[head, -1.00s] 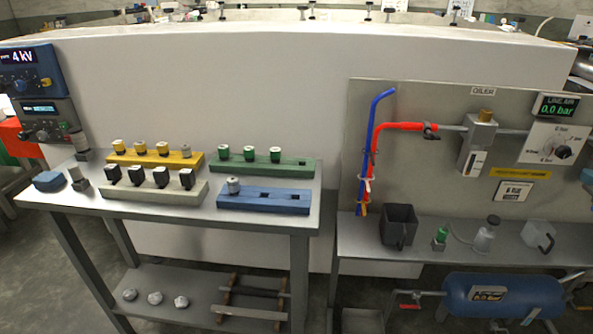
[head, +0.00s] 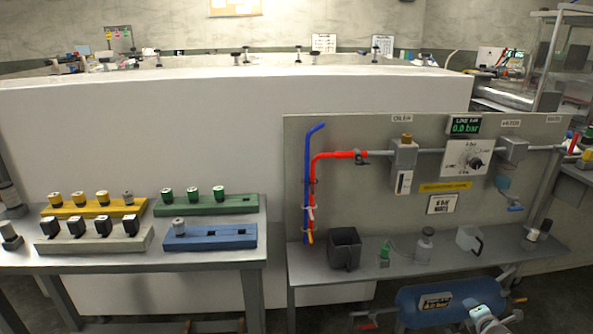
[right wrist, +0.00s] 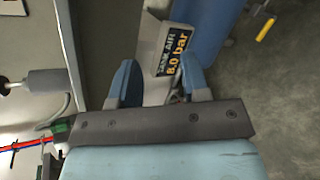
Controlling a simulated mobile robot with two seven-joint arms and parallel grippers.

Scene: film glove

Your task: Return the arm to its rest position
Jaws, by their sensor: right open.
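My right gripper (head: 485,318) shows at the bottom right of the head view, in front of the blue air tank (head: 420,304). In the right wrist view its two blue fingers (right wrist: 158,80) stand apart with nothing held between them. Beyond them is a tank air label (right wrist: 172,52) that seems to read 8.0 bar, beside the blue tank (right wrist: 212,28). The gap between fingers and tank cannot be judged. My left gripper is not in view.
At left, a table (head: 200,260) carries yellow, green, grey and blue blocks.

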